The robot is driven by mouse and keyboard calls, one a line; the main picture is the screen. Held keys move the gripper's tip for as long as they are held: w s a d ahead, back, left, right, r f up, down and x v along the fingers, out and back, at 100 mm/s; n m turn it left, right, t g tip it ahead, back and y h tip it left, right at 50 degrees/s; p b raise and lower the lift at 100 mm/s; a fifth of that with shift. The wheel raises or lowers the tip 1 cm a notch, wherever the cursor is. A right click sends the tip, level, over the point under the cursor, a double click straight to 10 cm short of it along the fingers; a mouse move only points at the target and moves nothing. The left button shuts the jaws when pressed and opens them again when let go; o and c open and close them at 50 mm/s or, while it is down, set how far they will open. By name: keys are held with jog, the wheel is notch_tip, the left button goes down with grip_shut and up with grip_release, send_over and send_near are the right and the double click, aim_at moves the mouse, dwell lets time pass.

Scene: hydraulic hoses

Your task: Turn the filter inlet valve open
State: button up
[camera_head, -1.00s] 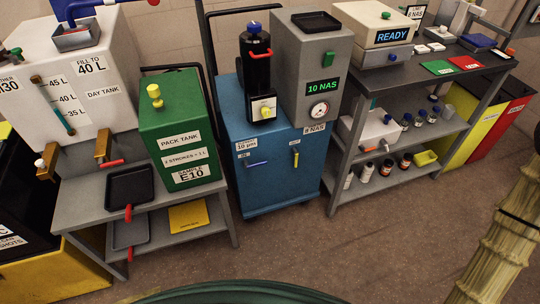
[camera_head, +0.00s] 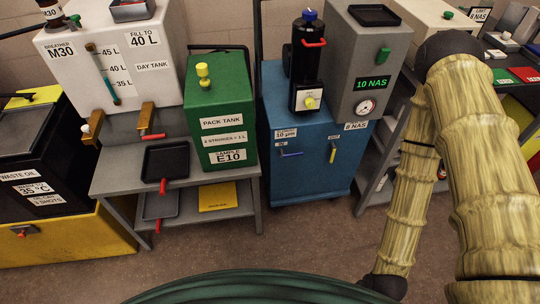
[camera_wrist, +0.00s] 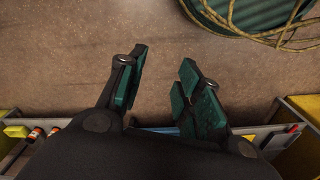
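The blue filter cart (camera_head: 300,185) stands at centre, its front facing me. On its front, below a label reading IN, a blue valve handle (camera_head: 291,154) lies about horizontal. To its right, near a label reading OUT, a yellow handle (camera_head: 333,155) stands about vertical. My gripper (camera_wrist: 163,85) is open and empty in the wrist view, above bare floor and apart from both handles. In the head view my arm hangs at the right, and the gripper fingers cannot be made out.
A green pack tank (camera_head: 220,120) and a grey bench (camera_head: 125,178) with a black tray (camera_head: 165,162) stand left of the cart. A black waste oil tank (camera_head: 35,165) is farther left. Shelving stands right, partly behind my arm. The floor before the cart is clear.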

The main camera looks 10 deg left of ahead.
jog(key=w+a+f+n+t+y+b, duration=0.1)
jog(key=w+a+f+n+t+b, duration=0.25)
jog(key=w, duration=0.55)
jog(key=w+a+n+t+y+b, duration=0.15)
jog(key=w+n+b, duration=0.25)
jog(key=w+b, duration=0.4)
jog(key=w+a+f+n+t+y+b, duration=0.1)
jog(key=w+a+f+n+t+b, duration=0.25)
jog(key=w, duration=0.55)
jog(key=w+a+r+n+t+y+b, duration=0.2)
jog(key=w+a+r+n+y+b, duration=0.2)
jog(key=w+r+n+b, duration=0.35)
jog(key=w+a+r+n+t+y+b, duration=0.1)
jog(key=w+a+r+n+y+b, duration=0.25)
jog(key=w+n+b, duration=0.5)
jog(key=w+a+f+m+b, duration=0.1)
jog(key=w+a+b, duration=0.3)
jog(key=w+a, duration=0.3)
jog(key=shift+w+a, duration=0.2)
jog(key=shift+w, duration=0.4)
grip_shut()
